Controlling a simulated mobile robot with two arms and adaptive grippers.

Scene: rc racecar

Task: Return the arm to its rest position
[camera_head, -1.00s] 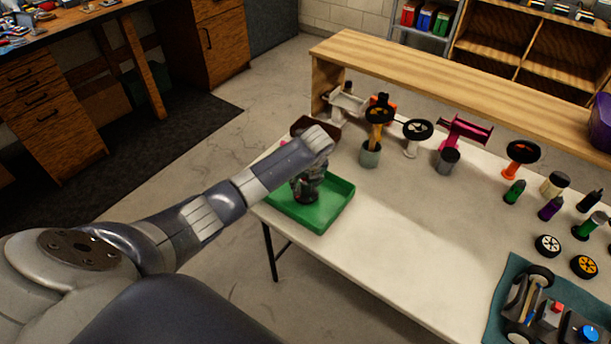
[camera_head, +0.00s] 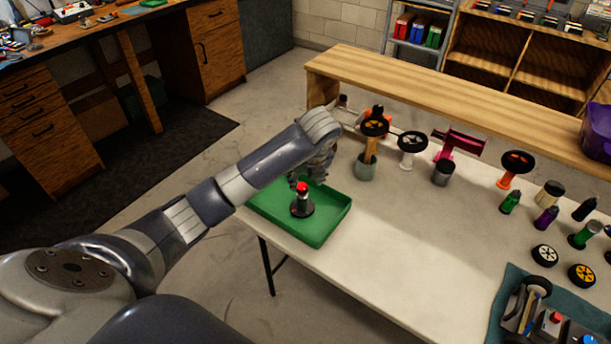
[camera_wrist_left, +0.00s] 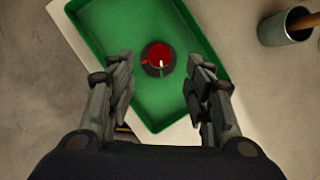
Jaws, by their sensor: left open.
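My left gripper (camera_head: 308,176) hangs over the back part of the green tray (camera_head: 322,228) at the table's left end. In the left wrist view the gripper (camera_wrist_left: 160,92) is open and empty, its two fingers well apart. A dark round-based piece with a red top (camera_head: 302,200) stands upright in the tray. In the left wrist view the red-topped piece (camera_wrist_left: 158,60) shows from above, beyond and between the fingertips, apart from them. My right gripper is not in view.
A grey cup (camera_head: 366,168) holds a wooden-handled tool to the right of the gripper. Steering wheels on stands (camera_head: 412,142), bottles and loose wheels (camera_head: 544,255) line the table. A car chassis (camera_head: 530,305) lies on a teal mat at right. The table's middle is clear.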

